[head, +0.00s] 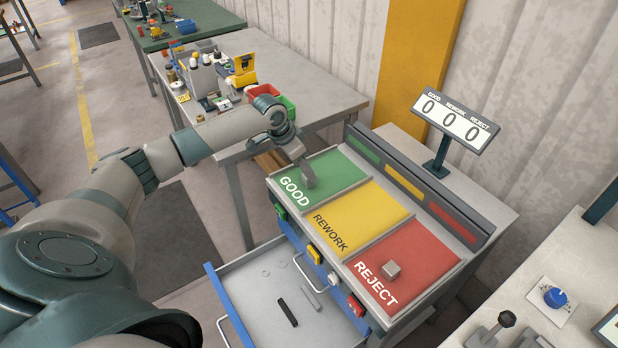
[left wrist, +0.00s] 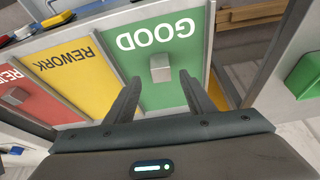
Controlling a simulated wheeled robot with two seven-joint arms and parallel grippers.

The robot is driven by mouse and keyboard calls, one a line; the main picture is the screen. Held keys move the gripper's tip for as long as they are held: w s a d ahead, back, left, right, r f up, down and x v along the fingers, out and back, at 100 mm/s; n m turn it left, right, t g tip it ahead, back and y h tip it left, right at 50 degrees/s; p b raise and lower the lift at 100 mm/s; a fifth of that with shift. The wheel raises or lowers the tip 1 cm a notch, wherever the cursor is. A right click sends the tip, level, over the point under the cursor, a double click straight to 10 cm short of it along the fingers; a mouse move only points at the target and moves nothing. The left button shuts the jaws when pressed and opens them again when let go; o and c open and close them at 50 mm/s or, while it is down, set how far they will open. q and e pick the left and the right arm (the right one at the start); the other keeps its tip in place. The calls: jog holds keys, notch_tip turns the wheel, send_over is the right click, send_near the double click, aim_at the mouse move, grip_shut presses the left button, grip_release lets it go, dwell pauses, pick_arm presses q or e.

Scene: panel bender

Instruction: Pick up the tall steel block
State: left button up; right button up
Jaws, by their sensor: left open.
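A steel block (left wrist: 160,68) stands on the green GOOD field (left wrist: 170,96) in the left wrist view, just ahead of and between the fingertips of my left gripper (left wrist: 158,78). The fingers are apart and nothing is held. In the head view my left gripper (head: 305,163) reaches down over the GOOD field (head: 336,173); the block there is hard to tell from the fingers. A second, lower-looking steel block (head: 391,270) sits on the red REJECT field (head: 422,262); it also shows in the left wrist view (left wrist: 15,96). My right gripper is not in view.
The yellow REWORK field (head: 365,215) is empty. Below the fields an open drawer (head: 255,290) holds a dark bar (head: 287,312) and small metal pieces. A counter display (head: 455,119) stands behind. A table with red and green bins (head: 263,91) is at the left.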

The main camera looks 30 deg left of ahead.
pick_arm(q)
jog(key=shift+w+d+f+p, duration=0.1)
jog(key=shift+f+p, duration=0.2)
jog(key=shift+p, duration=0.1)
jog(key=p+x, duration=0.2)
jog(key=x, duration=0.1)
jog(key=shift+w+f, duration=0.2)
jog(key=shift+f, duration=0.1)
jog(key=shift+w+f, duration=0.1)
jog(key=shift+f, duration=0.3)
grip_shut()
